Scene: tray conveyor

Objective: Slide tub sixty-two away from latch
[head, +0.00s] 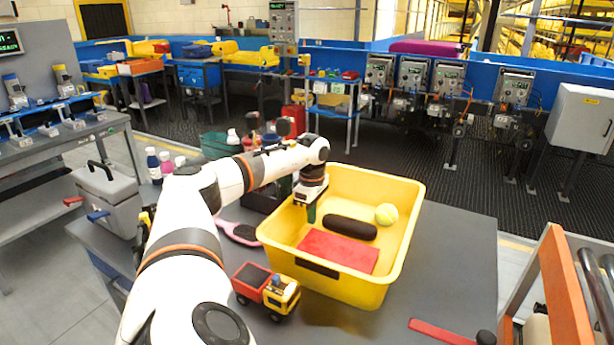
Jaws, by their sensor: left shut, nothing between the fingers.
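A yellow tub (408,222) stands upright on the grey table. A dark label plate is on its front wall, but I cannot read a number. Inside it lie a red flat block (335,251), a dark cylinder (350,227) and a yellow-green ball (386,214). My left gripper (311,212) is shut and empty, pointing down at the tub's back left. I cannot tell whether it touches the tub wall. My right gripper is not in view. I cannot make out a latch for certain.
A toy truck (267,289) and a pink-rimmed paddle (239,233) are left of the tub. Bottles (154,167) and a grey case (107,195) stand further left. A red-handled tool (442,332) lies front right. The table (462,250) right of the tub is clear; a roller conveyor (590,285) stands beyond.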

